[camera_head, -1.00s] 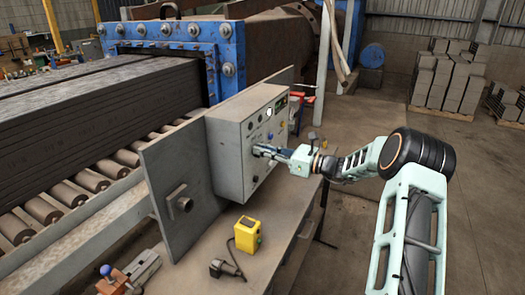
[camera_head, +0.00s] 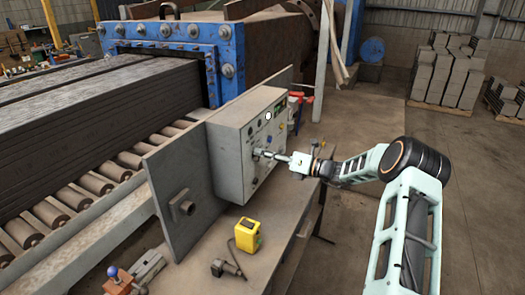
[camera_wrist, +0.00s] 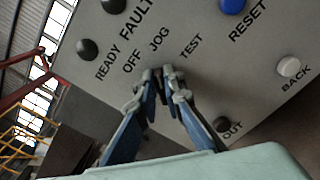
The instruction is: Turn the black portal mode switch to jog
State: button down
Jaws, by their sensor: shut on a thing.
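The grey control box (camera_head: 233,175) stands on the bench with its panel facing right. My gripper (camera_head: 262,153) reaches the panel from the right. In the wrist view my gripper (camera_wrist: 158,74) has its fingertips together at the panel, just below the labels OFF, JOG and TEST (camera_wrist: 160,45). It is shut on the black mode switch, which the fingertips almost wholly hide. I cannot tell which label the switch points to.
Near the fingers are black READY (camera_wrist: 87,49) and OUT (camera_wrist: 222,124) caps, a blue RESET knob (camera_wrist: 232,5) and a white BACK button (camera_wrist: 289,66). A yellow box (camera_head: 248,235) lies on the bench below. A steel plate (camera_head: 178,200) stands left of the control box.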

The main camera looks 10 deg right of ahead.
jog(key=shift+m, duration=0.6)
jog(key=shift+f, duration=0.1)
jog(key=c, duration=2)
grip_release()
jog(key=shift+c, duration=0.2)
jog(key=v, duration=1.2)
